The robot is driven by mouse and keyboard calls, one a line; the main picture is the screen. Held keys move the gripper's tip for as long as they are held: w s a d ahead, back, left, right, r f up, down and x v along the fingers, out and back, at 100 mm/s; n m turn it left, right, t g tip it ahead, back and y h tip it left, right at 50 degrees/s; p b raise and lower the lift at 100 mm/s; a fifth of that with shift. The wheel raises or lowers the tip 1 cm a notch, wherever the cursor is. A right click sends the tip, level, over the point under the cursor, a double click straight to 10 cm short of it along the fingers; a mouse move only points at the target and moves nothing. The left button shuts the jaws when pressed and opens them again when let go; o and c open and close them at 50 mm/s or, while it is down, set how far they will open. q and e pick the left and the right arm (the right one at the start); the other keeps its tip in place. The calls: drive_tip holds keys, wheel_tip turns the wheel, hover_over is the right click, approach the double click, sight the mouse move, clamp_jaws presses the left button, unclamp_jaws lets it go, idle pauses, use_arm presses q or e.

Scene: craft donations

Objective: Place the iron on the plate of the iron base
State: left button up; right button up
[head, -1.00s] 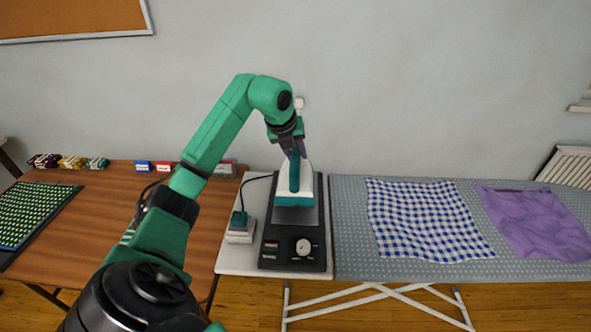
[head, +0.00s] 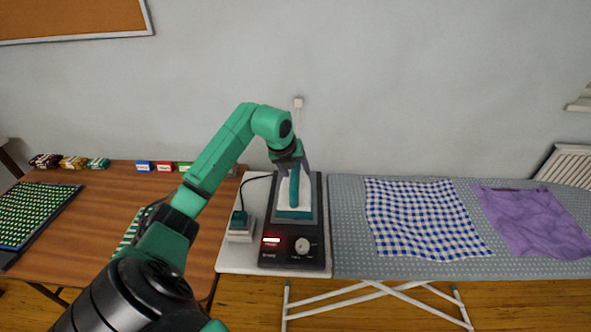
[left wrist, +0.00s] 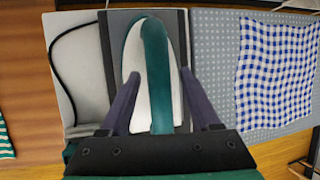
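The white and teal iron (head: 294,211) rests on the grey plate (head: 308,217) of the black iron base (head: 290,258), its teal handle running lengthwise. A red light glows on the base's front panel. My left gripper (head: 292,172) is over the far part of the iron. In the left wrist view, the two fingers of my left gripper (left wrist: 154,90) stand apart on either side of the handle, with gaps between them and it. The iron (left wrist: 138,95) lies between them. My right gripper is not in view.
A teal and white block with a cord (head: 240,228) stands left of the base. The ironing board (head: 350,255) carries a blue checked cloth (head: 425,220) and a purple cloth (head: 535,222). A brown table (head: 100,225) with small goods stands left. The wall rises close behind.

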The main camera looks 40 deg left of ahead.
use_arm(q)
drive_tip(key=shift+s+r, duration=0.15)
drive_tip(key=shift+r, duration=0.25)
drive_tip(key=a+b+v, duration=0.1)
drive_tip(key=b+v, duration=0.1)
drive_tip(key=v, duration=0.9)
drive_tip(key=shift+d, duration=0.45)
drive_tip(key=shift+r, duration=0.1)
